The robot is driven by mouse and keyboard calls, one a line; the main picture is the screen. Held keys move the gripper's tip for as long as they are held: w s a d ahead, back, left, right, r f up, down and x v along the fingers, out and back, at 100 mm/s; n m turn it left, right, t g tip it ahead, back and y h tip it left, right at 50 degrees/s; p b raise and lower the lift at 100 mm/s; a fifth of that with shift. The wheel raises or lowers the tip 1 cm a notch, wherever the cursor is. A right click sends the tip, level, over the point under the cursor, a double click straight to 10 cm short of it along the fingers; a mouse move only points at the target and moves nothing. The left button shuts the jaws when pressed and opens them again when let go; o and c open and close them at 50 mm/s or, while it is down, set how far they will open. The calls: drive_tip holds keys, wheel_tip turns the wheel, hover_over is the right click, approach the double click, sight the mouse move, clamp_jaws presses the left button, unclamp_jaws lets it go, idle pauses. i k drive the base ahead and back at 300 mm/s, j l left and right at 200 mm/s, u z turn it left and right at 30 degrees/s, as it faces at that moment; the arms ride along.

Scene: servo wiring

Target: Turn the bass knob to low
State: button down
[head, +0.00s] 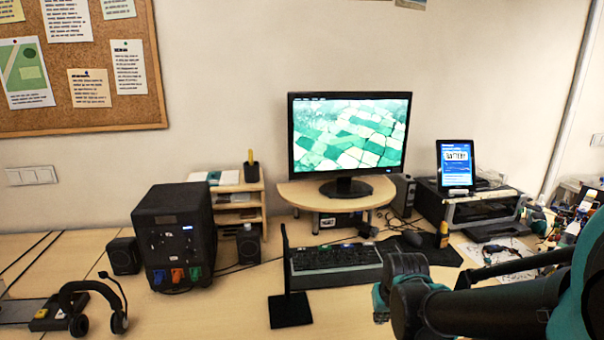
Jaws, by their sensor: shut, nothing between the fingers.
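A large black speaker box (175,235), likely the subwoofer, stands on the desk at the left. My gripper (380,304) is low at the right of centre, shut and empty. It is well to the right of the speaker box and touches nothing that I can see. My arm hides part of its fingers.
A thin black upright panel on a flat base (290,310) stands between my gripper and the speaker box. Headphones (90,308) sit at the front left. A monitor (350,138) stands behind. Clear desk lies before the speaker box.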

sight(187, 255)
drive_tip(key=u, duration=1.3)
